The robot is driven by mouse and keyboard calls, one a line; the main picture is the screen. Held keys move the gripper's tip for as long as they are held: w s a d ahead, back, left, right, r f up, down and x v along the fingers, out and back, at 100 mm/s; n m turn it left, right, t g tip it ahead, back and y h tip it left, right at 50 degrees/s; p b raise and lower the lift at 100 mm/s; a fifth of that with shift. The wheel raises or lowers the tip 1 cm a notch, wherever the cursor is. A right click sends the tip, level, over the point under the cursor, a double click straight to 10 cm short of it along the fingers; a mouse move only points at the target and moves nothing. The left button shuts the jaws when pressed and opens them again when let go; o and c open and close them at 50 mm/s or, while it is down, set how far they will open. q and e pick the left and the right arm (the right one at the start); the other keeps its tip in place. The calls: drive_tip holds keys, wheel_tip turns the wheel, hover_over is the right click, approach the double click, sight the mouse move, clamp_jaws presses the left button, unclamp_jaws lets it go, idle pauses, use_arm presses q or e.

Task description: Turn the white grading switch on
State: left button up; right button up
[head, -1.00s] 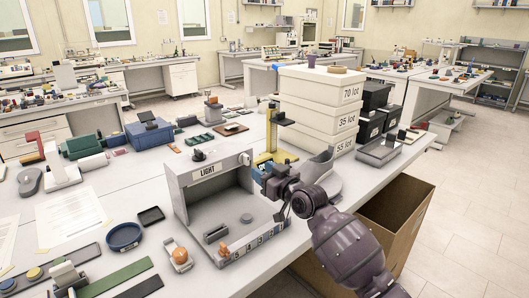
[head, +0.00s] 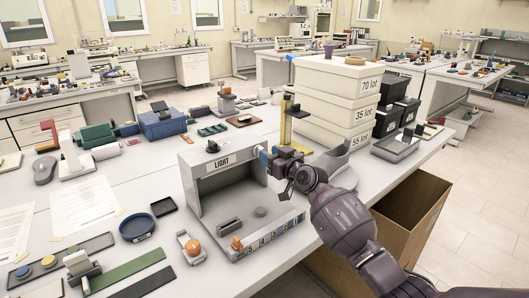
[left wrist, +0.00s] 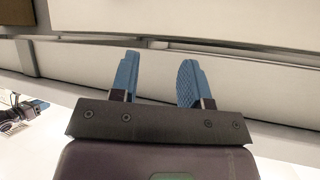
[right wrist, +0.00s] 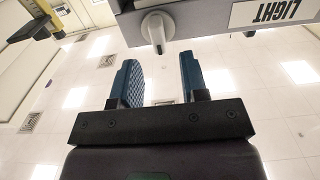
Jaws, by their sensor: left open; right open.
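A grey booth (head: 212,185) labelled LIGHT stands on the table in the head view. In the right wrist view its label appears upside down, and a white lever-like switch (right wrist: 157,30) sticks out from the booth's edge. My right gripper (right wrist: 160,75) is open and empty, with the switch just past its fingertips and roughly between them. My left gripper (left wrist: 158,72) is open and empty in the left wrist view, outside the head view.
White boxes (head: 318,110) with lot labels stand behind my right arm. A yellow upright gauge (head: 286,122) stands close behind the right gripper. An open brown carton (head: 408,215) is beside the table. A blue dish (head: 137,228) lies left of the booth.

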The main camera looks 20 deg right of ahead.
drive_tip(key=shift+x, duration=1.65)
drive_tip(key=c, duration=0.7)
clamp_jaws()
drive_tip(key=shift+m, duration=0.3)
drive_tip(key=m, duration=0.5)
drive_tip(key=d+f+m, duration=0.1)
drive_tip(key=m, duration=1.1)
drive_tip(key=shift+w+d+f, duration=0.15)
drive_tip(key=shift+w+f, duration=0.05)
drive_tip(key=shift+m, duration=0.3)
